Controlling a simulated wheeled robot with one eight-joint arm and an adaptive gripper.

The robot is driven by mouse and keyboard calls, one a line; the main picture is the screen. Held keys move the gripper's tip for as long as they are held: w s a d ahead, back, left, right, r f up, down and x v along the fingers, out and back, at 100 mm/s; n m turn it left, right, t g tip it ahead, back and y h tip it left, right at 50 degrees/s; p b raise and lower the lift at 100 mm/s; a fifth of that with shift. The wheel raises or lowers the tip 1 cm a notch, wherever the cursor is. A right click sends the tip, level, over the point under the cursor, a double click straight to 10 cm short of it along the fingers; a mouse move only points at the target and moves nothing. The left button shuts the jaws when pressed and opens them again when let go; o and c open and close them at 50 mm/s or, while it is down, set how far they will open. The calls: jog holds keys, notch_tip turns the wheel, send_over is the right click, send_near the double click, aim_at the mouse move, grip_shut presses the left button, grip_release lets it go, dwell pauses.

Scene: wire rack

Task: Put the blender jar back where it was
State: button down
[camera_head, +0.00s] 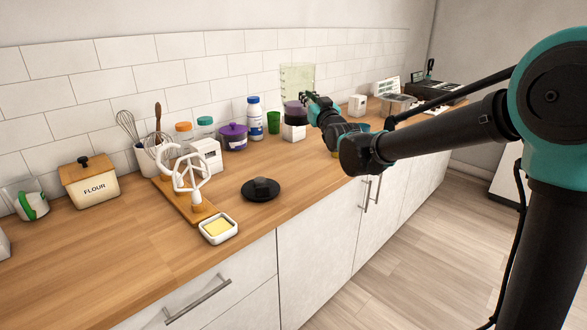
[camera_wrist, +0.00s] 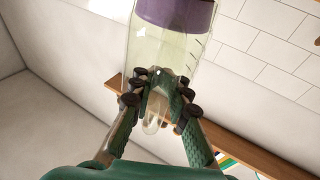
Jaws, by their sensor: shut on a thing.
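The blender jar (camera_head: 297,78) is clear, pale green, with a purple collar (camera_head: 295,108) at its lower end. It stands upright toward the back of the counter. A white appliance body (camera_head: 293,131) shows directly below the collar; I cannot tell whether they touch. My gripper (camera_head: 308,98) reaches in from the right and is shut on the jar's handle. In the wrist view, my gripper (camera_wrist: 160,85) closes around the clear handle (camera_wrist: 154,110), with the jar wall (camera_wrist: 145,45) behind and the purple collar (camera_wrist: 178,12) at the top. The jar's underside is hidden.
A green cup (camera_head: 273,122), a blue-and-white bottle (camera_head: 255,118) and a purple pot (camera_head: 233,137) stand left of the jar. A white box (camera_head: 357,104) stands to the right. The front counter is mostly clear.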

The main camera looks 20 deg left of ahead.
jog(key=shift+s+a+r, duration=0.1)
jog(key=shift+s+a, duration=0.15)
jog(key=shift+a, duration=0.05)
jog(key=shift+a+f, duration=0.1)
jog(key=shift+f, duration=0.25)
notch_tip(320, 180, down, 19)
jog(key=c, duration=1.5)
grip_release()
jog(key=shift+f, duration=0.1)
jog(key=shift+o, duration=0.2)
jog(key=shift+s, duration=0.1)
